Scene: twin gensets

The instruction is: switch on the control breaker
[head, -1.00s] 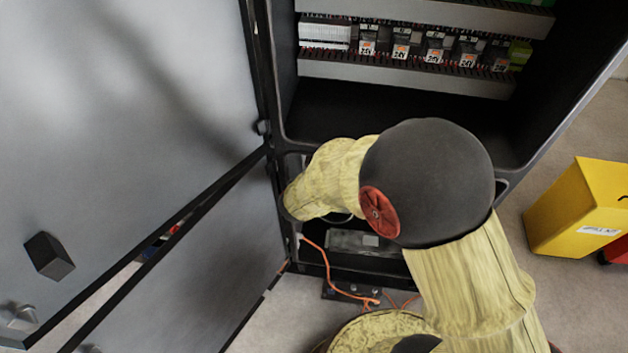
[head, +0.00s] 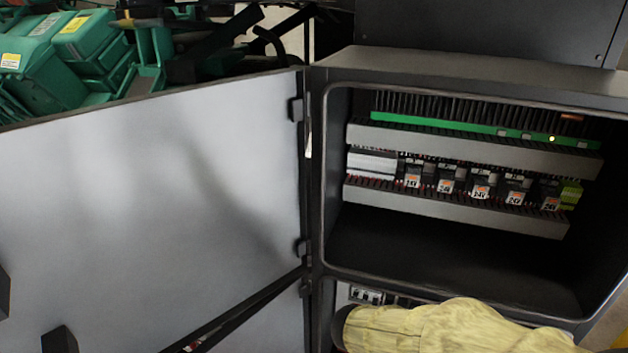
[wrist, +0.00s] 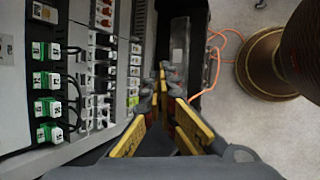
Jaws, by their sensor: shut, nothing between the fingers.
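A row of breakers (head: 367,295) shows in the head view at the top of the lower cabinet compartment, partly hidden by my yellow-sleeved arm. In the wrist view, black and white breaker modules (wrist: 102,70) run in a column left of my gripper. I cannot tell which one is the control breaker or how its lever stands. My gripper (wrist: 163,75) is shut and empty, with its yellow-edged fingers together. It is to the right of the breakers in the wrist view, and I see no clear contact. In the head view, my gripper is out of sight.
Green relay modules (wrist: 47,105) fill the wrist view's left. An orange cable (wrist: 213,60) loops on the floor at right. In the head view, the upper cabinet (head: 450,250) stands open, its large door (head: 150,200) swung left. Green machinery (head: 75,55) is behind.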

